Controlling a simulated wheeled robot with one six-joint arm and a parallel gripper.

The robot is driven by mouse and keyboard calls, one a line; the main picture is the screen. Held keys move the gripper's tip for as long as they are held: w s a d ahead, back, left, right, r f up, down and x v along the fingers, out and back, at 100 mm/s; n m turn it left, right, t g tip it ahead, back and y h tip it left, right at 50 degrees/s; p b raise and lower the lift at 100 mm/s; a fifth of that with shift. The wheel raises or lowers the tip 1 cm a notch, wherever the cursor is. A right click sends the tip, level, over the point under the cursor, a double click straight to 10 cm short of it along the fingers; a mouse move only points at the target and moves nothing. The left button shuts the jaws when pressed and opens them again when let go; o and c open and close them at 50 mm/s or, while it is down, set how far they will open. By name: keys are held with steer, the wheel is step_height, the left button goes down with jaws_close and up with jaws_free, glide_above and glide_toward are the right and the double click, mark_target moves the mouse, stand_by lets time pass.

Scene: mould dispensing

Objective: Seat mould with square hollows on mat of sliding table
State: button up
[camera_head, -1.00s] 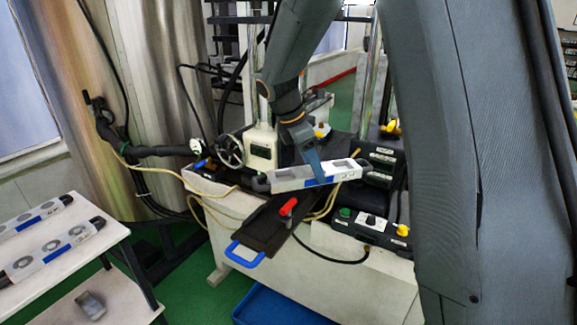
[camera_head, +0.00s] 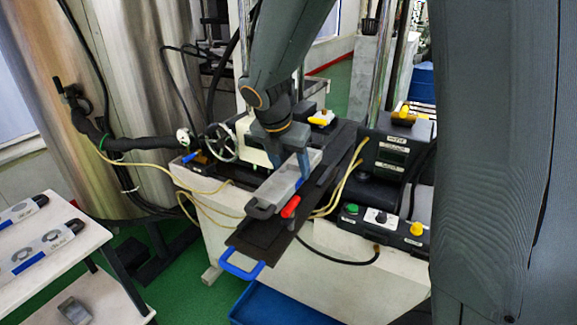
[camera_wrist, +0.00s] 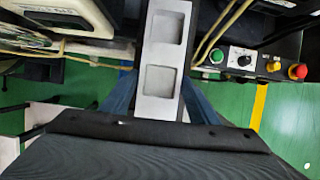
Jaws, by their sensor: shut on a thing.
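The mould with square hollows (camera_head: 283,181) is a long silver-grey bar with dark end handles. My gripper (camera_head: 289,165) is shut on it around its middle, with blue fingers on its sides. In the wrist view the mould (camera_wrist: 178,55) shows two square hollows facing up, and blue fingers of my gripper (camera_wrist: 160,95) flank it. The mould is over the dark mat of the sliding table (camera_head: 262,232), roughly lined up with its length. I cannot tell whether it touches the mat. The sliding table has a blue handle (camera_head: 242,268) at its near end.
A red-handled clamp (camera_head: 291,206) stands at the mat's right edge, close to the mould. A control box with buttons (camera_head: 381,219) and a dark device (camera_head: 398,150) stand to the right. A white shelf (camera_head: 50,245) at left holds moulds with round hollows. A blue bin (camera_head: 275,305) lies below.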

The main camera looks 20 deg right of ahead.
steer(key=shift+f, duration=0.15)
steer(key=shift+d+f+b, duration=0.1)
steer(key=shift+f+b, duration=0.2)
steer(key=shift+b, duration=0.35)
steer(key=shift+f+b, duration=0.9)
steer(key=shift+f, duration=1.2)
steer(key=shift+f, duration=0.25)
steer(key=o, duration=1.8)
steer(key=shift+c, duration=0.2)
steer(key=shift+r, duration=0.1)
